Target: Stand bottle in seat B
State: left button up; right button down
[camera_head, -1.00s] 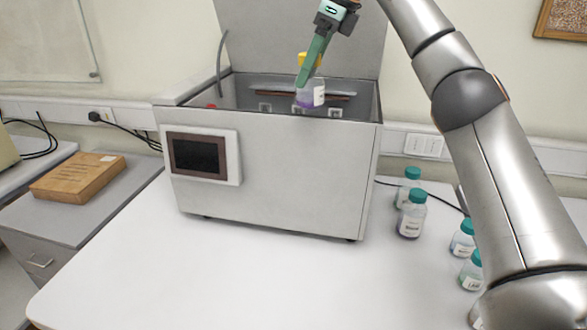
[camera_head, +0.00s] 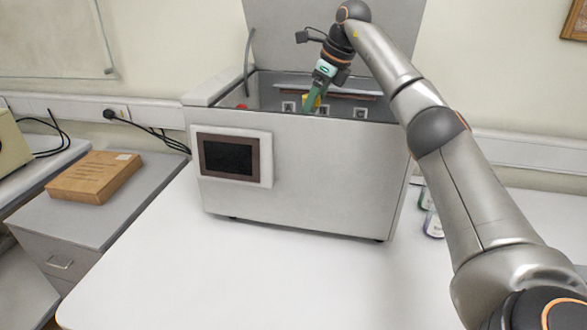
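The bottle's yellow cap (camera_head: 309,102) shows just above the front wall of the grey open-lidded box (camera_head: 305,165). The bottle's body is hidden behind that wall. My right gripper (camera_head: 313,104) reaches down into the box with its green fingers at the cap and appears shut on the bottle. The fingertips are partly hidden. Inside the box are small letter labels, an A label (camera_head: 289,107) at the left and others to its right. The bottle is near the middle label, seat B; whether it touches the seat cannot be seen. My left gripper is not in view.
The box has a dark screen (camera_head: 229,158) on its front and a raised lid (camera_head: 330,40) behind. Bottles (camera_head: 433,224) stand right of the box, partly behind my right arm. A wooden box (camera_head: 94,177) lies on the left cabinet. The table front is clear.

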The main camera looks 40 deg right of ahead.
notch_tip(320, 180, down, 10)
jog(key=shift+f, duration=0.1)
dwell(0.4)
jog(key=shift+f, duration=0.1)
jog(key=shift+c, duration=0.2)
grip_release()
jog(key=v, duration=1.2)
jog(key=shift+d, duration=0.1)
